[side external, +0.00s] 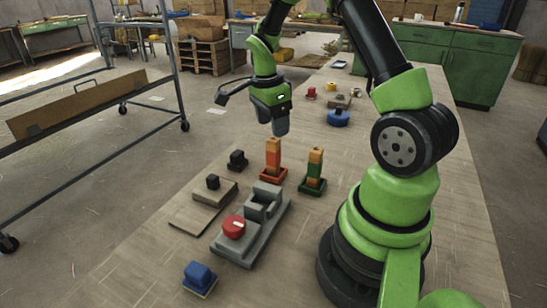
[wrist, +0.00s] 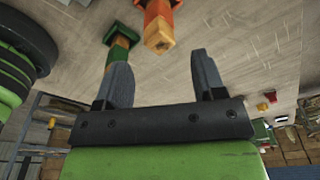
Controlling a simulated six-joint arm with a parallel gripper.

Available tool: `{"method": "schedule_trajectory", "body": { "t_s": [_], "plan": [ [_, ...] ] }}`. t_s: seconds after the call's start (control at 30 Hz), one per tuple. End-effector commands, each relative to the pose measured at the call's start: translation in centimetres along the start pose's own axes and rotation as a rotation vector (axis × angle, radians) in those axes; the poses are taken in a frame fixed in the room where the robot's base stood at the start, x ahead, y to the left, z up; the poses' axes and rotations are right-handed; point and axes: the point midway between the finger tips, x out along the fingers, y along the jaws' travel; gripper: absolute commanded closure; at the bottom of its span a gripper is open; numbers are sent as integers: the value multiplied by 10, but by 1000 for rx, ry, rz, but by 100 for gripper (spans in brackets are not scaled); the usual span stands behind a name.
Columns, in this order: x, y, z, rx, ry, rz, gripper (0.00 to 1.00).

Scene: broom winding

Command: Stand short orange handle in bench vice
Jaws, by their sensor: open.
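One orange handle (side external: 273,155) stands upright in a red-orange base on the bench. A second, slightly shorter-looking orange-tan handle (side external: 316,164) stands in a green base to its right. The grey bench vice (side external: 269,196) is in front of them, on a grey bed with a red knob. My gripper (side external: 281,130) is open and empty, pointing down above and behind the handle in the red-orange base. In the wrist view my gripper (wrist: 160,62) has its fingers spread. That handle's top (wrist: 158,40) shows just beyond the fingertips, with no contact visible. The green base (wrist: 119,47) is beside it.
A red knob (side external: 234,227) tops the front of the vice bed. A blue block (side external: 199,278), a wooden block with a black peg (side external: 212,183) and a black block (side external: 237,160) are to the left. A blue round piece (side external: 339,118) lies farther back.

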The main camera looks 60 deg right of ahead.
Motion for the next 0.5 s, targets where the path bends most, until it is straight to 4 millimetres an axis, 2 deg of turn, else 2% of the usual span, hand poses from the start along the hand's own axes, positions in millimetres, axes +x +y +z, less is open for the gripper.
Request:
{"method": "schedule_trajectory", "body": {
  "t_s": [0.1, 0.33, 0.5],
  "plan": [
    [18, 1, 0, -2, 0, 4, 37],
    [38, 1, 2, -3, -1, 4, 37],
    [66, 1, 4, -4, -1, 5, 37]
  ]
}}
